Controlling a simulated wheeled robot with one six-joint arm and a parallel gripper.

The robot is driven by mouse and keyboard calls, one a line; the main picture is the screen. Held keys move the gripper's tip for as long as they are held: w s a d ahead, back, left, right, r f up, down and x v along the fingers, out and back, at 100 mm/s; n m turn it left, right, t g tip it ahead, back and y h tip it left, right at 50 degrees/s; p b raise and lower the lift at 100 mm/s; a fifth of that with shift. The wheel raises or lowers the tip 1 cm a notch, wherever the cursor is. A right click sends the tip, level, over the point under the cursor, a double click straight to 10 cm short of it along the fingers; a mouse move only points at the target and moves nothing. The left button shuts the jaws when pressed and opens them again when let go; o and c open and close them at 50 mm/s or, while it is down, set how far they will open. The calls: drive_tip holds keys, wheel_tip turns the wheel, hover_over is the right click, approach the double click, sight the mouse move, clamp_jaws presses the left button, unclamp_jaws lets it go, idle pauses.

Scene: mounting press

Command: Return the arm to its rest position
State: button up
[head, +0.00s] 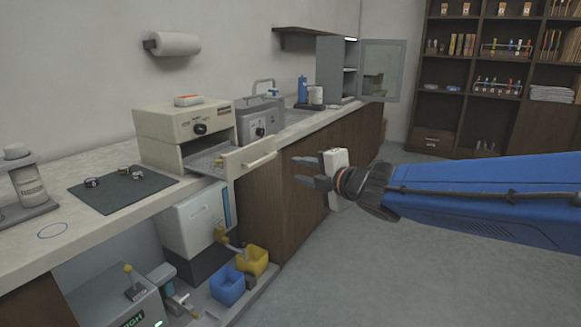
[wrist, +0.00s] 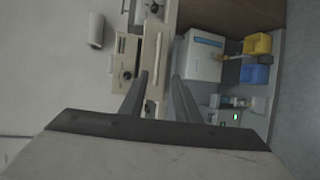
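My blue arm reaches in from the right in the head view. My gripper (head: 302,172) hangs in free air over the floor, to the right of the open drawer (head: 246,158). Its two dark fingers point left towards the counter and stand apart with nothing between them. In the wrist view the same gripper (wrist: 161,82) shows its fingers spread, with a gap between them. It touches nothing that I can see.
The drawer with a small yellowish item juts out from the beige press (head: 185,122). A dark mat (head: 122,196) with small round pieces lies on the counter (head: 95,163). Below are a blue bin (head: 228,288) and a yellow bin (head: 254,261). The grey floor (head: 350,270) is clear.

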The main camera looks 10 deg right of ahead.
drive_tip(key=s+d+f+m+g+h, duration=0.2)
drive_tip(key=s+d+f+m+h, duration=0.2)
drive_tip(key=s+d+m, duration=0.35)
drive_tip(key=s+d+f+m+g+h, duration=0.1)
drive_tip(key=s+d+f+m+h, duration=0.35)
drive_tip(key=d+m, duration=0.45)
drive_tip(key=s+f+m+g, duration=0.3)
drive_tip(key=s+f+m, duration=0.1)
drive_tip(key=s, duration=0.4)
drive_tip(key=s+d+f+m+g+y, duration=0.1)
drive_tip(key=s+f+m+g, duration=0.2)
drive_tip(key=s, duration=0.6)
wheel_tip(320, 180, down, 3)
drive_tip(key=shift+s+r+m, duration=0.15)
drive_tip(key=shift+s+m, duration=0.05)
drive_tip(key=shift+m, duration=0.15)
